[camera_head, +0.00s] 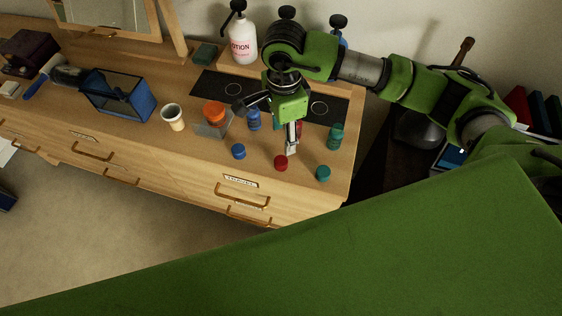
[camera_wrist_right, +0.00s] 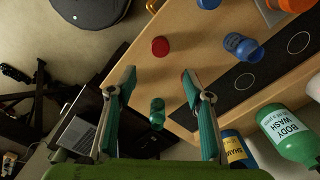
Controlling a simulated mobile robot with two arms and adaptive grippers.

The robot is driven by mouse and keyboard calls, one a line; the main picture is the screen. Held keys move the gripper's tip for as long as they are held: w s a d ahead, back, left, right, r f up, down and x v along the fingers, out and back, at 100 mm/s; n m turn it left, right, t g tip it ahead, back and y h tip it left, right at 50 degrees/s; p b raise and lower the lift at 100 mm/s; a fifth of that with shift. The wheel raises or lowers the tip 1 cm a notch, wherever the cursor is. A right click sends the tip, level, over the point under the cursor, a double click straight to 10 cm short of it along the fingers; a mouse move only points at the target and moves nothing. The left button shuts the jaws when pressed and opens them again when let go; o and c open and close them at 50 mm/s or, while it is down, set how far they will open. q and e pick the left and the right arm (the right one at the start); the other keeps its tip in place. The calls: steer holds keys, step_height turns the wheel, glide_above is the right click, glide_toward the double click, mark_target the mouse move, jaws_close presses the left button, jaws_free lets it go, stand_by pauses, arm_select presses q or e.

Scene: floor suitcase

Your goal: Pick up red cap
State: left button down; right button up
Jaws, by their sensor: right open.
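The red cap (camera_head: 281,162) lies on the wooden dresser top near its front edge, between a blue cap (camera_head: 238,151) and a green cap (camera_head: 323,173). In the right wrist view the red cap (camera_wrist_right: 160,46) is on bare wood, beyond and between the fingertips. My right gripper (camera_head: 270,122) is open and empty, above and behind the red cap in the head view, not touching it. Its spread fingers also show in the right wrist view (camera_wrist_right: 159,77). My left gripper is not in view.
A green bottle (camera_head: 336,136) and a blue bottle (camera_head: 253,119) stand close to my right gripper. A red thing is mostly hidden behind it. A lotion bottle (camera_head: 243,38), cup (camera_head: 173,116) and blue open box (camera_head: 122,97) stand further left. Bare wood surrounds the red cap.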

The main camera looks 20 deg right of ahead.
steer(key=b, duration=0.3)
glide_above(282, 160)
step_height(282, 160, down, 7)
steer(key=shift+d+r, duration=0.1)
steer(key=shift+d, duration=0.05)
step_height(282, 160, down, 5)
steer(key=shift+s+r+b, duration=0.1)
steer(key=shift+r+b, duration=0.1)
steer(key=shift+b, duration=0.5)
steer(key=shift+f, duration=0.45)
steer(key=shift+r, duration=0.1)
steer(key=c, duration=0.8)
